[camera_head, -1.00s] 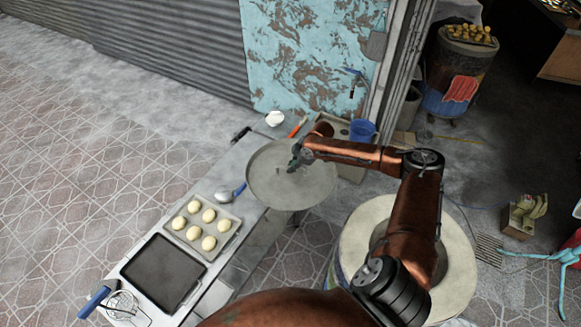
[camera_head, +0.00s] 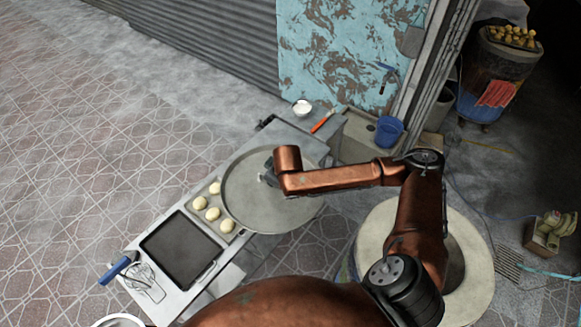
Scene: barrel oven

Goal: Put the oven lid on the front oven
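The oven lid is a large round grey disc (camera_head: 245,207) over the table, covering part of the dough tray. My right gripper (camera_head: 268,172) is at the middle of the lid, seemingly shut on its handle; the wrist mostly hides the fingers and handle. The lid looks raised off the table. The front oven (camera_head: 378,225) is a barrel with a pale round top at the lower right; my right arm crosses in front of its opening. My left gripper is not in view.
A blue cup (camera_head: 388,132) stands behind. Another barrel (camera_head: 495,75) with yellowish food on top stands at the upper right.

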